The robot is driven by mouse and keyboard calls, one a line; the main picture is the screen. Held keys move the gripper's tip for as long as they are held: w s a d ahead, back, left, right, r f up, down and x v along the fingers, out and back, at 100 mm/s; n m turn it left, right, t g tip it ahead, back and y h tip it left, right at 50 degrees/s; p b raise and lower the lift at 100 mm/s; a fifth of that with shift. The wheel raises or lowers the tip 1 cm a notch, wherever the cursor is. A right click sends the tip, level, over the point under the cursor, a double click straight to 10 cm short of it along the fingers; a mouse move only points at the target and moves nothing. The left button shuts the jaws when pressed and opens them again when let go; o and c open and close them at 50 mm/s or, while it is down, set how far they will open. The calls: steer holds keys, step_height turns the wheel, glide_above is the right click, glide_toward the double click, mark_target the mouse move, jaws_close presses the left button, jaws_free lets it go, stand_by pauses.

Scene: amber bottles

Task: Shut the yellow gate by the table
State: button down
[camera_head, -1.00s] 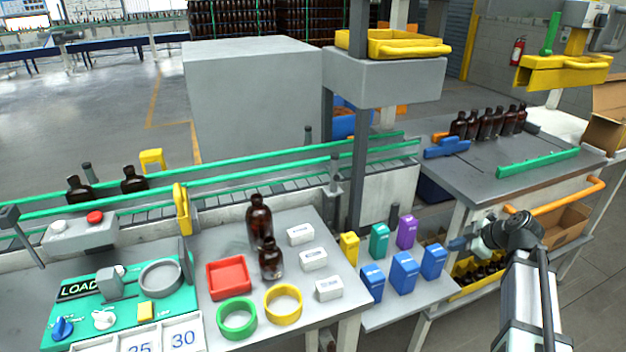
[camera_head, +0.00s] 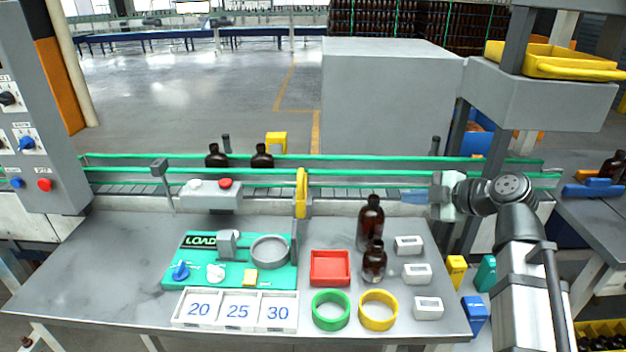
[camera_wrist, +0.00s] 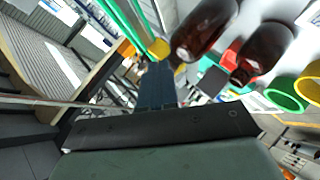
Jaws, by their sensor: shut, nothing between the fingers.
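The yellow gate (camera_head: 301,193) is a narrow upright panel at the conveyor's near side, behind the table (camera_head: 110,260). It looks nearly edge-on, and I cannot tell how far it is swung. My gripper (camera_head: 408,196) is shut and empty, to the right of the gate and clearly apart from it. It points left, near the conveyor's front edge, behind two brown bottles. In the wrist view the shut fingers (camera_wrist: 157,85) point toward a yellow piece (camera_wrist: 158,48) at the end of a green rail, probably the gate.
Two brown bottles (camera_head: 372,222) stand on the table just in front of my gripper's level. Two more bottles (camera_head: 262,156) are on the conveyor (camera_head: 350,190), left of the gate. A grey button box (camera_head: 211,195) stands left of the gate. Green rails (camera_head: 400,159) run along the conveyor.

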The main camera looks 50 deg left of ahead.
steer(key=s+a+r+n+g+y, duration=0.1)
steer(key=s+a+r+n, duration=0.1)
steer(key=s+a+r, duration=0.3)
steer(key=s+a+r+n+g, duration=0.2)
steer(key=s+a, duration=0.1)
steer(key=s, duration=0.5)
glide_toward(302, 185)
steer(key=s+a+r, duration=0.1)
steer(key=s+a, duration=0.2)
steer(key=s, duration=0.1)
steer(key=shift+w+a+f, duration=0.35)
steer(key=shift+a, duration=0.25)
steer(key=shift+w+a+f, duration=0.3)
steer(key=shift+a+f, duration=0.05)
steer(key=shift+a, duration=0.25)
steer(key=shift+w+a+f, duration=0.3)
steer(key=shift+w+a, duration=0.05)
steer(key=shift+a, duration=0.25)
steer(key=w+a, duration=0.5)
